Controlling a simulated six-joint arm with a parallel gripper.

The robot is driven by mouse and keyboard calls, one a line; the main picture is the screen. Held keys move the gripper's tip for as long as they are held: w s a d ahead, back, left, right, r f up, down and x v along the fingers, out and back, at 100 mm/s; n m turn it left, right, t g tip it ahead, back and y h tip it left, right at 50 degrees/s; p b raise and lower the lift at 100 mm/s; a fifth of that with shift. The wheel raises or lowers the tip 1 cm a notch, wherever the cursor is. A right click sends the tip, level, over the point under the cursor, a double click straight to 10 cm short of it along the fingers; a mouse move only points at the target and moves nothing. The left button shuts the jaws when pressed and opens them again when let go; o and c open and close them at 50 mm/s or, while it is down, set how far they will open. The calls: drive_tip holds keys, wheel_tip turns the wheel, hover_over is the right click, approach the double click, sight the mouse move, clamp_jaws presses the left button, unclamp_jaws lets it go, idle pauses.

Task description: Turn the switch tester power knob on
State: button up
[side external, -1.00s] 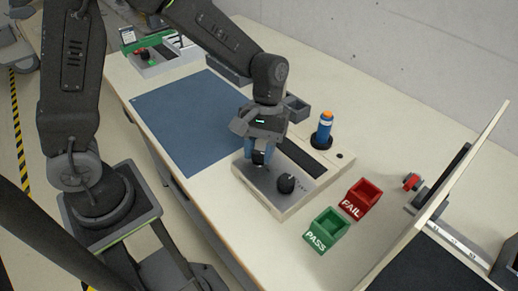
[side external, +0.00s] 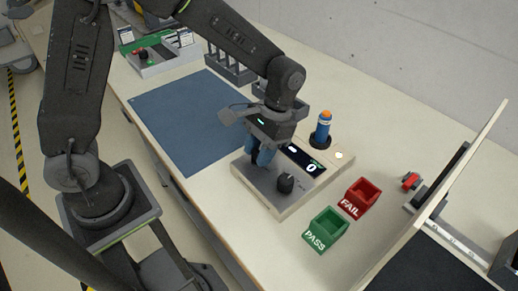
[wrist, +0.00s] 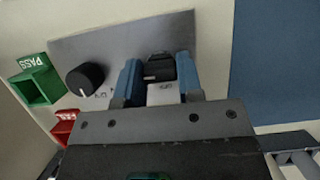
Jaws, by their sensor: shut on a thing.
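The switch tester (side external: 262,188) is a shallow box with a grey sloping panel on the bench. Its display (side external: 304,161) is lit and shows a 0, and a small round light (side external: 339,155) glows pale. My gripper (side external: 262,157) is down at the panel, its blue-padded fingers on either side of the black power knob (wrist: 160,66). It is shut on that knob, which is mostly hidden in the side view. A second black knob (side external: 285,183) stands free beside it; it also shows in the wrist view (wrist: 85,79), with a white pointer mark.
A green PASS bin (side external: 326,229) and a red FAIL bin (side external: 358,198) stand right of the tester. A blue cylinder with an orange top (side external: 322,130) stands in a black holder behind it. A blue mat (side external: 185,125) lies bare to the left.

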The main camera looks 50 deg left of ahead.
idle(0.3)
drive_tip(key=o, duration=0.9)
drive_tip(key=shift+o, duration=0.2)
drive_tip(key=v, duration=1.4)
drive_tip(key=shift+s, duration=0.1)
drive_tip(key=s+a+r+t, duration=0.1)
drive_tip(key=s+a+t, duration=0.3)
drive_tip(key=s, duration=0.4)
drive_tip(key=s+a+r+t, duration=0.1)
drive_tip(key=s+a+t, duration=0.4)
drive_tip(key=s, duration=0.3)
drive_tip(key=shift+s+t, duration=0.4)
drive_tip(key=shift+t, duration=0.2)
